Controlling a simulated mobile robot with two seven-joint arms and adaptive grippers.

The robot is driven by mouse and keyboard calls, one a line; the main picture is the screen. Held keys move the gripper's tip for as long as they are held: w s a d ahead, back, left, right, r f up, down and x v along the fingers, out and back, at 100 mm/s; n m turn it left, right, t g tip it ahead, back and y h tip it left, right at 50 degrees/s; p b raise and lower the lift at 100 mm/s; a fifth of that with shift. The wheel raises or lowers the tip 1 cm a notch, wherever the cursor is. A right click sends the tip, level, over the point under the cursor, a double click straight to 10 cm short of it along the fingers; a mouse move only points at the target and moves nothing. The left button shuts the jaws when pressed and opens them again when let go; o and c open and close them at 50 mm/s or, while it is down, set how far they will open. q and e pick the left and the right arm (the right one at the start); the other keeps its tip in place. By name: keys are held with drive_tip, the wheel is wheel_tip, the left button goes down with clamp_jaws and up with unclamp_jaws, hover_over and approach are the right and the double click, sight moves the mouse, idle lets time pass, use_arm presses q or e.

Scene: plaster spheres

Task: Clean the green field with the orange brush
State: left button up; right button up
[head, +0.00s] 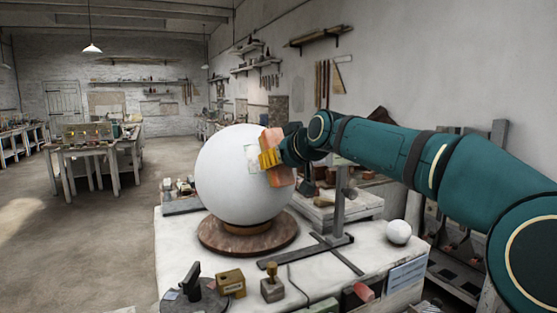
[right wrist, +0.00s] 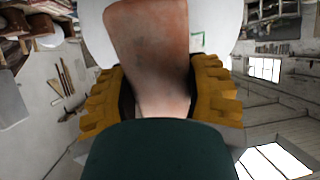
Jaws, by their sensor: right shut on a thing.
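A large white plaster sphere (head: 232,185) sits on a round brown base (head: 225,237) on the table. The green field (head: 251,159) is a small pale patch with a thin green outline on the sphere's right side. Its outline corner also shows in the right wrist view (right wrist: 197,40). My right gripper (head: 270,159), with yellow ribbed fingers, is shut on the orange brush (head: 281,175), right beside the field. The brush fills the middle of the right wrist view (right wrist: 150,45) between both fingers. The gripper and brush partly hide the field. I cannot tell whether the brush touches the sphere. My left gripper is not in view.
The white table (head: 190,262) carries a dark metal stand (head: 339,205) just right of the sphere. A small white ball (head: 398,232) lies at the right. Small blocks (head: 231,282) and a dark disc stand along the front. The floor at left is open.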

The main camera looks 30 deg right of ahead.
drive_tip(key=shift+w+f, duration=0.25)
drive_tip(key=shift+w, duration=0.3)
drive_tip(key=shift+f, duration=0.1)
drive_tip(key=shift+s+f+b, duration=0.5)
drive_tip(key=shift+f+b, duration=0.4)
drive_tip(key=shift+b, duration=0.2)
drive_tip(key=shift+w+a+r+p, duration=0.1)
drive_tip(key=shift+w+r+p, duration=0.2)
drive_tip(key=shift+r+p, duration=0.45)
drive_tip(key=shift+w+d+r+p, duration=0.1)
drive_tip(key=shift+w+r+p, duration=0.25)
drive_tip(key=shift+r+p, duration=0.35)
drive_tip(key=shift+w+a+r+p, duration=0.1)
drive_tip(key=shift+w+r+p, duration=0.2)
drive_tip(key=shift+r+p, duration=0.45)
drive_tip(key=shift+f, duration=0.15)
drive_tip(key=shift+f, duration=0.2)
